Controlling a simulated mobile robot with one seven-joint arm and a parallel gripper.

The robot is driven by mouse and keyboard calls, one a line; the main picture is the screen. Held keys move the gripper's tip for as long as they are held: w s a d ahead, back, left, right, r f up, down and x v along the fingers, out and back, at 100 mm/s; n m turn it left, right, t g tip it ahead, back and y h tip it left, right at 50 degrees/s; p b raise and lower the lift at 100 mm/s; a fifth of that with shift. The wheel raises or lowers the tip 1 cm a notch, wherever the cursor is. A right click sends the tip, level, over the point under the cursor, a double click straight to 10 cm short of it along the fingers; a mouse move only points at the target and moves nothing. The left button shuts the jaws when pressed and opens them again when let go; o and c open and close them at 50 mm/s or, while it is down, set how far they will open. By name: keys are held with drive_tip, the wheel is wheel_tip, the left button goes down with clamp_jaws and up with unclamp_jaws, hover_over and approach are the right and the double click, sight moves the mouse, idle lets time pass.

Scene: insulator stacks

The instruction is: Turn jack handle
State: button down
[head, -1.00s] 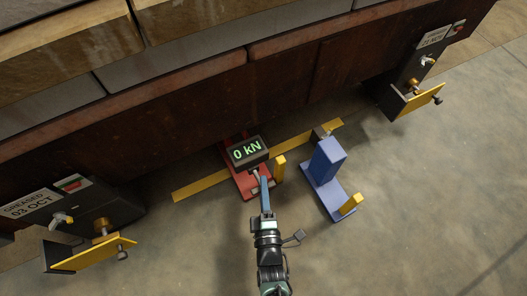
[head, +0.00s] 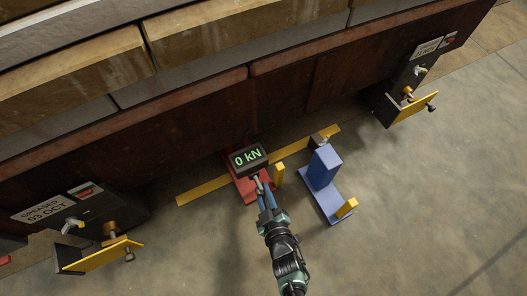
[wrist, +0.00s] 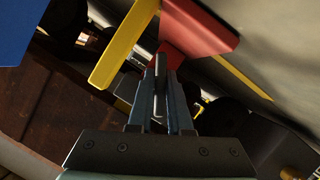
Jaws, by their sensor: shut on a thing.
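The red jack (head: 247,190) stands on the floor by the dark brown beam, with a black display box (head: 249,159) reading "0 kN" on top. My gripper (head: 262,187) reaches it from the front. Its blue fingers are closed on the jack handle (head: 258,182), a thin grey piece at the jack's front, mostly hidden by the fingers. In the wrist view the fingers (wrist: 158,75) are close together with a narrow grey strip between them. The red jack body (wrist: 205,28) shows just beyond them.
A yellow post (head: 279,173) stands close right of the jack, and a blue stand (head: 325,168) is farther right. A yellow bar (head: 205,188) lies on the floor. Yellow-plated brackets (head: 98,256) and (head: 412,104) flank the beam. The front floor is clear.

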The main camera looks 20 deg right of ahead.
drive_tip(key=m+y, duration=0.2)
drive_tip(key=m, duration=0.1)
drive_tip(key=shift+b, duration=0.35)
drive_tip(key=m+y+b, duration=0.2)
drive_tip(key=m, duration=0.1)
drive_tip(key=shift+f, duration=0.15)
drive_tip(key=m+y+b, duration=0.2)
drive_tip(key=m+b, duration=0.1)
drive_tip(key=shift+m+t+y+b, duration=0.4)
drive_tip(key=shift+m+y+b, duration=0.4)
drive_tip(key=shift+m, duration=0.8)
drive_tip(key=shift+r+y, duration=0.2)
drive_tip(key=shift+y, duration=0.1)
drive_tip(key=c, duration=0.8)
unclamp_jaws()
drive_tip(key=shift+c, duration=0.2)
drive_tip(key=shift+s, duration=0.1)
